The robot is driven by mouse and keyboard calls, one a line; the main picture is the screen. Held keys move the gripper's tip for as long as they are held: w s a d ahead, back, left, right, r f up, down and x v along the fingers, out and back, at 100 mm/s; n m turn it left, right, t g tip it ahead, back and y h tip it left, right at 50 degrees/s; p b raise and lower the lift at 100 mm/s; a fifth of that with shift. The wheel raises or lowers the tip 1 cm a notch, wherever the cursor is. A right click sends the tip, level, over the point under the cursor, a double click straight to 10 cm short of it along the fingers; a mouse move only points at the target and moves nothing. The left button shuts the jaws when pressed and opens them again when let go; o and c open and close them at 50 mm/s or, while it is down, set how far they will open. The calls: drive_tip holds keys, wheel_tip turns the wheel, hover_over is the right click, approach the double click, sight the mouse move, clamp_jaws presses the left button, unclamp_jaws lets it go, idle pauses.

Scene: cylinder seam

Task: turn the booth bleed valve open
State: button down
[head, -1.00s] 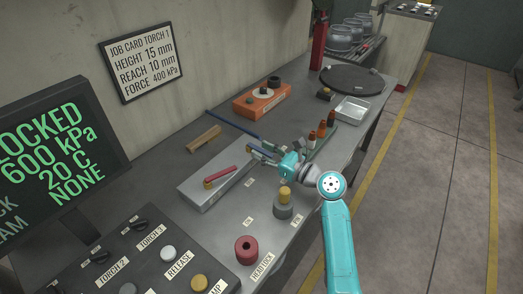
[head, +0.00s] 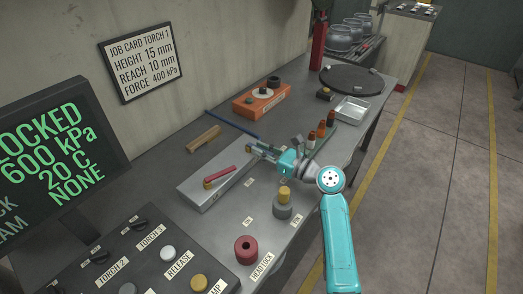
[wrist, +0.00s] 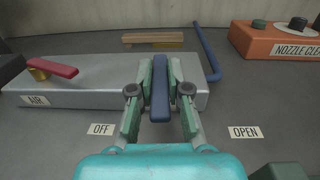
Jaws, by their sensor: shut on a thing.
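My gripper (wrist: 160,112) has its two green-padded fingers on either side of a blue lever (wrist: 160,88) and is shut on it. The lever stands at the right part of a long grey metal block (wrist: 100,96) and points toward my wrist, roughly midway between the OFF label (wrist: 101,129) and the OPEN label (wrist: 245,132). No name for this lever can be read. In the head view my gripper (head: 259,149) is at the far end of the block (head: 205,195), and the lever is mostly hidden.
A red lever (wrist: 52,68) with an AIR label is on the same block's left part. A loose blue rod (wrist: 206,50) and a wooden piece (wrist: 152,38) lie behind. An orange nozzle box (head: 262,100) and orange-tipped bottles (head: 321,130) stand nearby. The screen (head: 55,150) reads 600 kPa.

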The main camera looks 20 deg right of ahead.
drive_tip(key=shift+w+d+n+g+y, duration=0.15)
drive_tip(key=shift+n+g+y, duration=0.35)
drive_tip(key=shift+y, duration=0.1)
drive_tip(key=c, duration=1.1)
unclamp_jaws()
drive_tip(key=v, duration=1.2)
drive_tip(key=shift+c, duration=0.4)
